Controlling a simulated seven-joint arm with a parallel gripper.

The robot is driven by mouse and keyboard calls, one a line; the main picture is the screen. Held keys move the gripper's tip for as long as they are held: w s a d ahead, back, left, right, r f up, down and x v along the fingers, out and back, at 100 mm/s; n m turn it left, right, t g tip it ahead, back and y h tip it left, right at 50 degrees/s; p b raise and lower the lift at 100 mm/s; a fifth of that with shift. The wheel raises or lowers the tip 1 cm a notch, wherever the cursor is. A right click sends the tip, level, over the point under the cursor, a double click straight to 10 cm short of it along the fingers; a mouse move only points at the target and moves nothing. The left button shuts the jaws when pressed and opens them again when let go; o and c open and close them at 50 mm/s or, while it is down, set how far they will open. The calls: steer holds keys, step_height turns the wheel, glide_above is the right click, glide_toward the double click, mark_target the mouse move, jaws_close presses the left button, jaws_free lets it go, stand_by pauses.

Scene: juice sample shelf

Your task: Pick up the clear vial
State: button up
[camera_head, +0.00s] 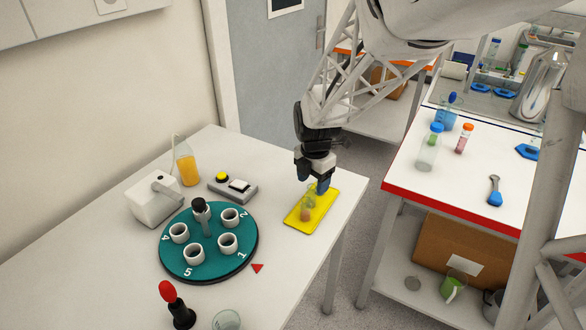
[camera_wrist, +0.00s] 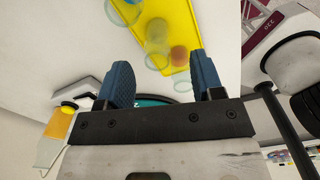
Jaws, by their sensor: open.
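A yellow tray (camera_head: 322,213) lies near the table's right edge. A small see-through vial with greenish and orange parts (camera_head: 306,211) shows on it just below my gripper (camera_head: 314,186), partly hidden by a finger. In the wrist view the yellow tray (camera_wrist: 180,15) lies beyond my open gripper (camera_wrist: 164,78), with a greenish see-through shape (camera_wrist: 157,36) and an orange one (camera_wrist: 178,55) between the fingers. Faint clear round outlines also show there; I cannot tell which belongs to the clear vial. My gripper is empty and points down above the tray.
A teal numbered carousel (camera_head: 208,264) with white cups stands left of the tray. A grey box with buttons (camera_head: 233,188) and a bottle of orange liquid (camera_head: 187,166) are behind it. A red-topped stick (camera_head: 176,303) stands in front. Another table (camera_head: 400,170) is to the right.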

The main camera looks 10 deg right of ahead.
mark_target(312, 186)
steer(key=shift+f, duration=0.1)
steer(key=shift+w+a+f, duration=0.1)
steer(key=shift+f, duration=2.4)
steer(key=c, duration=1)
steer(key=shift+r, duration=0.1)
steer(key=shift+r, duration=4.95)
steer(key=shift+w, duration=0.1)
